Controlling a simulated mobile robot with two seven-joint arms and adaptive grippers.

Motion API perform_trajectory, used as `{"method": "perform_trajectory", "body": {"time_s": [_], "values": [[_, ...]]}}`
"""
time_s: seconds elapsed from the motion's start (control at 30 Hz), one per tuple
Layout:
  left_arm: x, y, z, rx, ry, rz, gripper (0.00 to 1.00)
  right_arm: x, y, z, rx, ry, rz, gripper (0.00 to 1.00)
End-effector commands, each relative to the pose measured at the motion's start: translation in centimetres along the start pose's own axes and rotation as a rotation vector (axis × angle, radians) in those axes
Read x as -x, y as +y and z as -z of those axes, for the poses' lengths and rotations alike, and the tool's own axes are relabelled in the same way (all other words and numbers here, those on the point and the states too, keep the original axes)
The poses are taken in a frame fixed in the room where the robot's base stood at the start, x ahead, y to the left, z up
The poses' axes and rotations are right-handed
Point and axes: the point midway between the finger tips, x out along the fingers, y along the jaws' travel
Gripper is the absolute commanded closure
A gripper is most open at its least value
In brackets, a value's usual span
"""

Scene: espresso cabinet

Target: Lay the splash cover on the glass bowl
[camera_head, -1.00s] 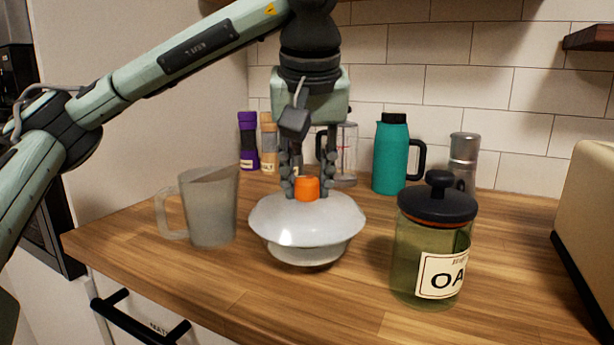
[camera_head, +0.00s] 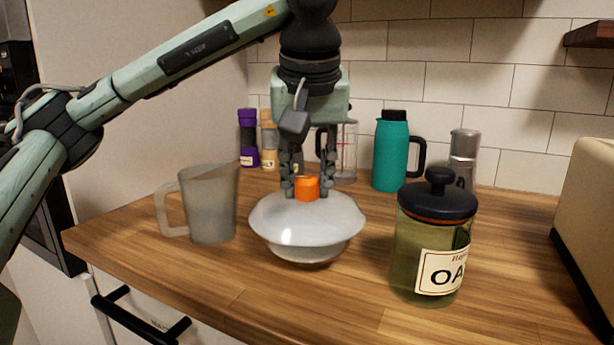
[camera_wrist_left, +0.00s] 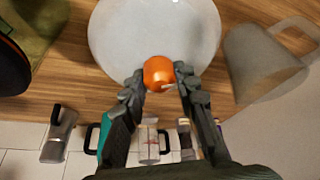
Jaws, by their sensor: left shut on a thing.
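The splash cover (camera_head: 306,221) is a pale, shallow dome with an orange knob (camera_head: 307,188) on top. It sits over the glass bowl (camera_head: 305,251), whose lower part shows beneath the cover's rim; whether the rim touches the bowl all round I cannot tell. My left gripper (camera_head: 307,190) comes from above and is shut on the orange knob. In the left wrist view the cover (camera_wrist_left: 150,30) fills the top middle and hides the bowl, with the knob (camera_wrist_left: 158,73) between the fingertips. My right gripper is not in view.
A grey jug (camera_head: 212,205) stands close on the left, a lidded glass jar (camera_head: 430,250) at the front right. A teal flask (camera_head: 391,152), a metal grinder (camera_head: 463,155), a clear press (camera_head: 346,152) and purple (camera_head: 249,138) and tan (camera_head: 269,140) mills line the back. A beige appliance (camera_head: 588,220) is at right.

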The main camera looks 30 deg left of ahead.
Motion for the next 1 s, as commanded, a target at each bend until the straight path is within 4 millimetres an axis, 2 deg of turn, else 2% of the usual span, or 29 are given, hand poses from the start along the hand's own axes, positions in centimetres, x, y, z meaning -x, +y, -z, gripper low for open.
{"method": "perform_trajectory", "body": {"time_s": [0.17,0.37,0.4,0.5,0.57,0.77,0.97,1.0], "values": [[-0.1,0.0,-0.1,0.000,-0.001,0.001,1.00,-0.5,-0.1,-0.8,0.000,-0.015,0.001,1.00],[-0.2,0.0,-0.1,-0.001,-0.002,0.001,1.00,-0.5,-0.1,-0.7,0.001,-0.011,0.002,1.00],[-0.2,0.0,-0.1,-0.001,-0.002,0.002,0.66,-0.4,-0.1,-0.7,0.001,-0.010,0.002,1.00],[-0.2,0.0,-0.1,-0.001,-0.002,0.002,0.54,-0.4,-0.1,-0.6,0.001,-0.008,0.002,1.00],[-0.2,0.0,-0.1,-0.001,-0.002,0.002,0.47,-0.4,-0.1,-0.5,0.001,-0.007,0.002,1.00],[-0.2,0.0,-0.1,-0.001,-0.002,0.001,0.47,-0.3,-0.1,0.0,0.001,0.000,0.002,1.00],[-0.2,0.0,-0.1,-0.001,-0.001,0.001,0.23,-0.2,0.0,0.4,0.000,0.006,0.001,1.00],[-0.2,0.0,-0.1,-0.001,-0.001,0.001,0.23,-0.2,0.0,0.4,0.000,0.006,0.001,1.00]]}}
